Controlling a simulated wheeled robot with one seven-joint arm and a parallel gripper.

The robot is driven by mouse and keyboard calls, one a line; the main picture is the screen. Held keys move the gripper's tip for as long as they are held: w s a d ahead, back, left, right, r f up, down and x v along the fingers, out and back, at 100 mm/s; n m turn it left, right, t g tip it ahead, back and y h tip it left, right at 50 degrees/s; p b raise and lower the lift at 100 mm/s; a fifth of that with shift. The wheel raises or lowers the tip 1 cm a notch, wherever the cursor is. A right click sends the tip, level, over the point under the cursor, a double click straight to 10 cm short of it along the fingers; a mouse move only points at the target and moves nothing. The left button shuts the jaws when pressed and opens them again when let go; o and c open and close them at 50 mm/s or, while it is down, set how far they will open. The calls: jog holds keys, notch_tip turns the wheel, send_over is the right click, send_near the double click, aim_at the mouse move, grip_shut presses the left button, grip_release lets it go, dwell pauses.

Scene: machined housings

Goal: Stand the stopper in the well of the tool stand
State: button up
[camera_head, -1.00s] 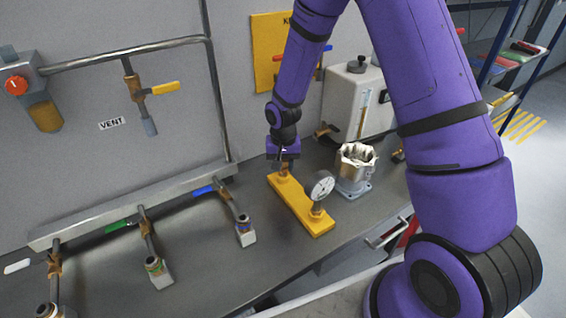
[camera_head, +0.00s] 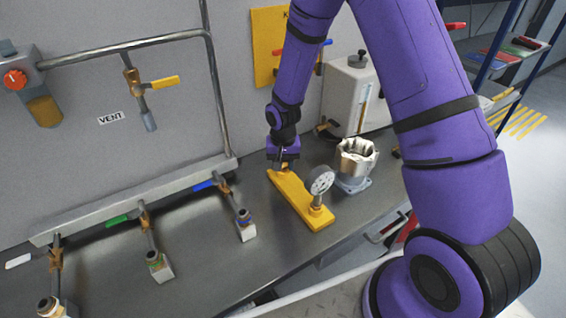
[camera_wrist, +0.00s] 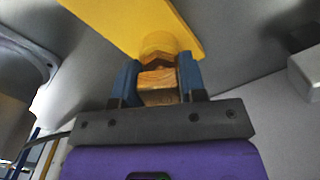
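The tool stand is a long yellow block (camera_head: 304,205) on the grey bench in the head view. Its yellow surface (camera_wrist: 125,20) also fills the top of the wrist view. My gripper (camera_head: 284,162) is over the far left end of the stand. In the wrist view my gripper (camera_wrist: 158,82) has its blue fingers closed on both sides of a brass-coloured stopper (camera_wrist: 157,80). The stopper's far end meets a round yellow part of the stand. I cannot tell how deep it sits, and the well itself is hidden.
A capped fitting (camera_head: 245,225) is to the left. Bare bench lies between the fitting and the yellow block.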

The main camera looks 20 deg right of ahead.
jog(key=o, duration=0.4)
jog(key=shift+r, duration=0.1)
notch_tip(320, 180, up, 11)
jog(key=shift+f, duration=0.15)
dwell(0.6)
